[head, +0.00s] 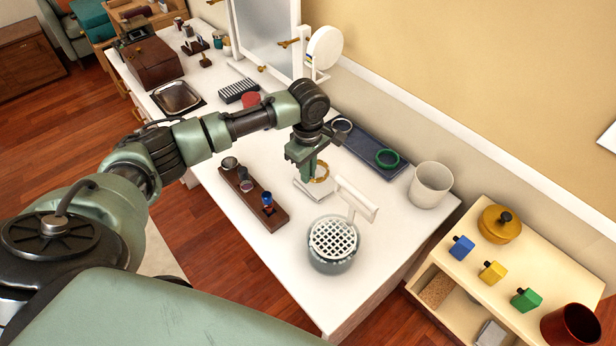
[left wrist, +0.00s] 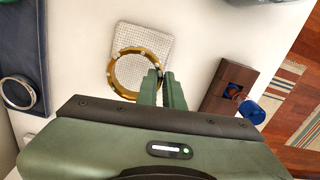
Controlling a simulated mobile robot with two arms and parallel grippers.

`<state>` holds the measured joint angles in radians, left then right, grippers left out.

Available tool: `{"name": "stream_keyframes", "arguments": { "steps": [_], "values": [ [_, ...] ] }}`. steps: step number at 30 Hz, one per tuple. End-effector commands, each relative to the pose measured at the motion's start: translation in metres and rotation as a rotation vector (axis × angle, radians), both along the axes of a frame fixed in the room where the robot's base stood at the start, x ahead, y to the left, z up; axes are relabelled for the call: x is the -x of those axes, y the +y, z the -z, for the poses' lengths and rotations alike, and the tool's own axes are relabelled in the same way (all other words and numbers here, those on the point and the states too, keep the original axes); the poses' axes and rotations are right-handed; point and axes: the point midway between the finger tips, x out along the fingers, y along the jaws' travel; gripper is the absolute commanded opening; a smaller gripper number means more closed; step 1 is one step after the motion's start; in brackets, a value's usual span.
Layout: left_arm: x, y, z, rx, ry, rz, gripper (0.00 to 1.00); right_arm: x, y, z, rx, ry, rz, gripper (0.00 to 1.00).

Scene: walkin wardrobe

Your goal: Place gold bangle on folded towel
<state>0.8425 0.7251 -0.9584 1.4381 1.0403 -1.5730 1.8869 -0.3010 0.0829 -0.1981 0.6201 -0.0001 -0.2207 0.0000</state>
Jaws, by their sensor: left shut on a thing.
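My left gripper (head: 307,177) is shut on the rim of the gold bangle (head: 325,170). In the left wrist view, the gripper's fingers (left wrist: 161,88) pinch the right side of the bangle (left wrist: 111,75). The folded towel (head: 312,190) is a pale, flat, textured square on the white tabletop. The towel also shows in the left wrist view (left wrist: 148,38), behind and partly inside the ring. The bangle overlaps the towel's near part in that view; I cannot tell whether they touch. My right gripper is out of view.
A wooden holder (head: 240,188) with small round items stands left of the towel. A white T-stand (head: 356,200) and a grid-topped jar (head: 333,242) are in front. A blue tray (head: 363,150) with a green bangle (head: 387,158) and a white cup (head: 431,184) stand right.

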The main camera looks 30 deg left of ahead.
Motion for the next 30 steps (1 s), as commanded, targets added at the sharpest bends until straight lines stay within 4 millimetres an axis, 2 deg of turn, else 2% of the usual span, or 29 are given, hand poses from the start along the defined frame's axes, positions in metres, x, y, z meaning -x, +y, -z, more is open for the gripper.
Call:
{"name": "stream_keyframes", "arguments": {
  "steps": [3,6,19,20,21,30],
  "values": [
    [0.000,-0.001,0.018,0.001,0.002,0.001,0.00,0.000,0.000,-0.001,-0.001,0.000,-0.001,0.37],
    [0.000,-0.001,0.024,0.001,0.001,0.001,0.00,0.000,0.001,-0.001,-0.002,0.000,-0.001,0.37],
    [0.000,-0.001,0.029,0.002,0.001,0.000,0.00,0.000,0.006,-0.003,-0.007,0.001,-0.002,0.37],
    [0.000,-0.001,0.029,0.001,0.000,0.000,0.16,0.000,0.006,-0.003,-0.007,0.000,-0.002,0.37],
    [0.000,-0.001,0.029,0.001,0.000,0.001,0.27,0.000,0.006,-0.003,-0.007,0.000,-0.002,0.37],
    [0.000,0.000,0.029,0.001,0.000,0.001,0.30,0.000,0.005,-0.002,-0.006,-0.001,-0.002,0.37]
  ]
}}
